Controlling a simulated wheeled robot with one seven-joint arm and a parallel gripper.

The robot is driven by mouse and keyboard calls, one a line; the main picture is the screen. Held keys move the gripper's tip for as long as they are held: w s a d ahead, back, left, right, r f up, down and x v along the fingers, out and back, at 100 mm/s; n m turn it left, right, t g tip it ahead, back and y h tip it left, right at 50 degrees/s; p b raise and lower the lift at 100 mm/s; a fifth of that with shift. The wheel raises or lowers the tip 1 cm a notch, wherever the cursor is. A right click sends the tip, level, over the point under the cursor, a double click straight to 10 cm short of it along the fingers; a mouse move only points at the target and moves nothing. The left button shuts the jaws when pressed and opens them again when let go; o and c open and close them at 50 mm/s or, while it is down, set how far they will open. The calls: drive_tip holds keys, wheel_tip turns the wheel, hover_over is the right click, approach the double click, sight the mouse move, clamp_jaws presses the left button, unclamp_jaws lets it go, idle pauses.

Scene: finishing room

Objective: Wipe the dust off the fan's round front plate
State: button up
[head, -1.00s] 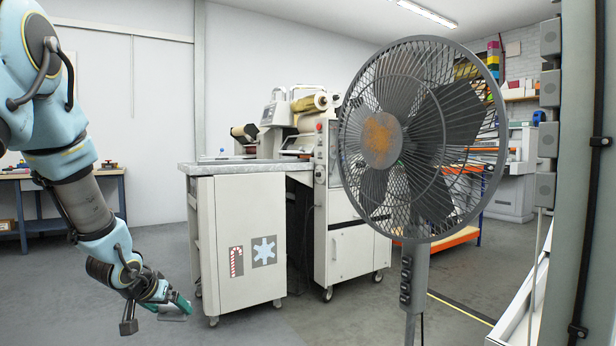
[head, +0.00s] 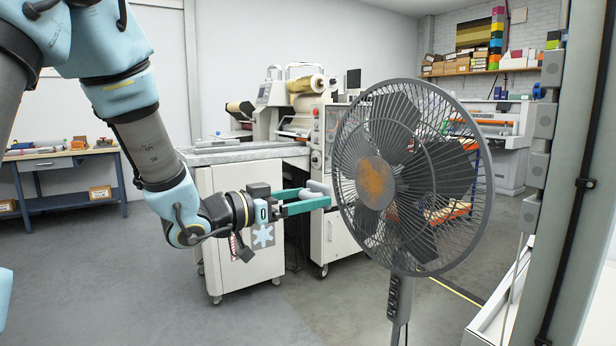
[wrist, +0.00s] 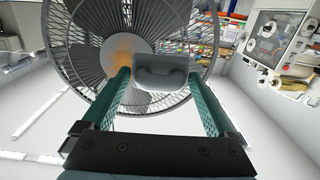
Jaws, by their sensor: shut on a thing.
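The standing fan (head: 430,200) is grey, with a wire cage. Its round front plate (head: 375,183) carries an orange-brown patch of dust over its middle. The dusty plate also shows in the wrist view (wrist: 122,50), partly hidden at its right by the held thing. My gripper (head: 318,196) has green fingers and is shut on a grey block-like wiper (head: 319,187). The wiper also shows between the fingertips in the wrist view (wrist: 162,74). In the head view it is just left of the fan cage, level with the lower part of the plate. I cannot tell whether it touches the cage.
A white wheeled cabinet (head: 213,240) with a machine behind it stands left of the fan. A grey post (head: 572,180) and a white ledge (head: 490,315) are close on the right. A workbench (head: 70,165) is at the far left. The floor before the fan is clear.

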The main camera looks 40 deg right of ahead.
drive_tip(key=shift+s+d+r, duration=0.25)
drive_tip(key=shift+s+r, duration=0.2)
drive_tip(key=shift+s, duration=0.05)
drive_tip(key=shift+s+d, duration=0.1)
drive_tip(key=shift+d, duration=2.75)
drive_tip(key=shift+d, duration=1.1)
drive_tip(key=shift+s, duration=0.15)
